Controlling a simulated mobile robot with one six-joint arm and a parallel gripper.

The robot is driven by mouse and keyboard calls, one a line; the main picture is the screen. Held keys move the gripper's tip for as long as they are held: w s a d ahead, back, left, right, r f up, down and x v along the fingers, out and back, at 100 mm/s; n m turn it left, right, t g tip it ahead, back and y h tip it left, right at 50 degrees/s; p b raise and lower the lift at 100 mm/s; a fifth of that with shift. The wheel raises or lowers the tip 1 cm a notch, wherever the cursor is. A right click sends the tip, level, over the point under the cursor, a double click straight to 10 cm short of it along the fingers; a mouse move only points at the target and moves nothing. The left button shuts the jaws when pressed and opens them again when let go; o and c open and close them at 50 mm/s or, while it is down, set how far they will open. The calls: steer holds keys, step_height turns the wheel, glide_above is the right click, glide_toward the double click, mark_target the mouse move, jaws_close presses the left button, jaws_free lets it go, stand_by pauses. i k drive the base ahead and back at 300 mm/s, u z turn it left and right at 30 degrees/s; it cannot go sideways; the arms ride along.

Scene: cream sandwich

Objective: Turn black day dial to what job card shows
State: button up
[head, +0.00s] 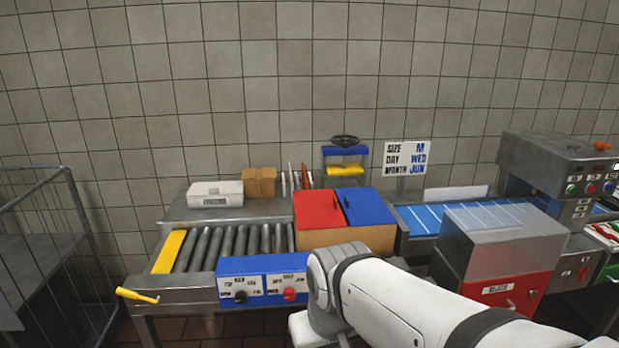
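The black day dial (240,297) sits on the left half of the front of a blue box (263,265) at the front of the roller table. Small day labels surround it, too small to read surely, and I cannot tell where its pointer stands. A red dial (290,294) is beside it on the right, with its own labels. The job card (406,158) stands at the back and reads SIZE M, DAY WED, MONTH JUN. My white arm reaches in from the lower right, its bend just right of the blue box. My gripper is not visible.
Red (318,209) and blue (365,206) lids top a box behind my arm. A yellow handle (138,295) sticks out at the front left. A clear-topped red machine (505,250) stands at right. A wire cage (50,240) is at far left.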

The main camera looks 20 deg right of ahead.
mark_target(241, 297)
steer(key=u, duration=1.25)
steer(key=k, duration=1.1)
steer(key=z, duration=1.55)
steer(key=i, duration=0.45)
steer(key=u, duration=0.05)
